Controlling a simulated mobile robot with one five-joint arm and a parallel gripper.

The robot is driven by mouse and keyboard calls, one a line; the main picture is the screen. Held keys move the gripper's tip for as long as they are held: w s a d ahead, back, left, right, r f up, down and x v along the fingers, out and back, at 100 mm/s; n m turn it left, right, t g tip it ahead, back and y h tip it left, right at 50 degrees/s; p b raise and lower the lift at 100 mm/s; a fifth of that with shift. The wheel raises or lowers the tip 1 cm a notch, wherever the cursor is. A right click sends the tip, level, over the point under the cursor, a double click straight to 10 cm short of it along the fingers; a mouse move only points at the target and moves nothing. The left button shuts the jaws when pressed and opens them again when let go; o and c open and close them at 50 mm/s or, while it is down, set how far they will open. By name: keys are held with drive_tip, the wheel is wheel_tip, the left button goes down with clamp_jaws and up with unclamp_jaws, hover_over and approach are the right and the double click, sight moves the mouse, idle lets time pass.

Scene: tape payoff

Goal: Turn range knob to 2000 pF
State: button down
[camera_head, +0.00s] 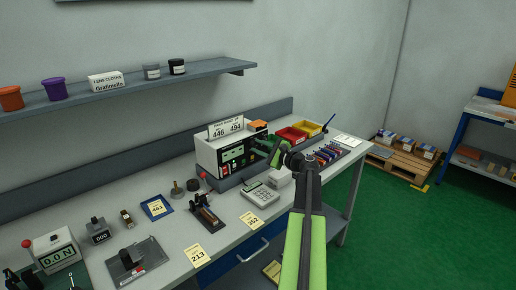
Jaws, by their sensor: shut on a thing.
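A white bench instrument (207,157) with a black front panel and a small green display (232,153) stands on the workbench against the back. My green arm reaches up from the bottom of the head view. My gripper (264,147) is at the right part of the instrument's front and is shut on the range knob there. The knob itself and its pointer are hidden behind the jaws, so its setting cannot be read.
Red (291,134) and yellow (307,128) bins stand right of the instrument. A grey calculator-like device (260,196) and a small white block (280,177) lie below my gripper. A black-handled fixture (206,212) stands to the left. A shelf (130,88) hangs above.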

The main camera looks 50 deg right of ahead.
drive_tip(key=n, duration=0.2)
drive_tip(key=n+p, duration=0.1)
drive_tip(key=n, duration=0.1)
drive_tip(key=shift+w+r, duration=0.15)
drive_tip(key=shift+w, duration=0.05)
drive_tip(key=n, duration=0.4)
drive_tip(key=shift+g+h+p, duration=0.3)
drive_tip(key=shift+g+h, duration=0.1)
drive_tip(key=shift+n, duration=0.3)
drive_tip(key=c, duration=1.1)
unclamp_jaws()
drive_tip(key=s, duration=0.5)
drive_tip(key=s+r+p, duration=0.1)
drive_tip(key=s, duration=1.1)
drive_tip(key=shift+s+a+r+p, duration=0.2)
drive_tip(key=shift+p, duration=0.1)
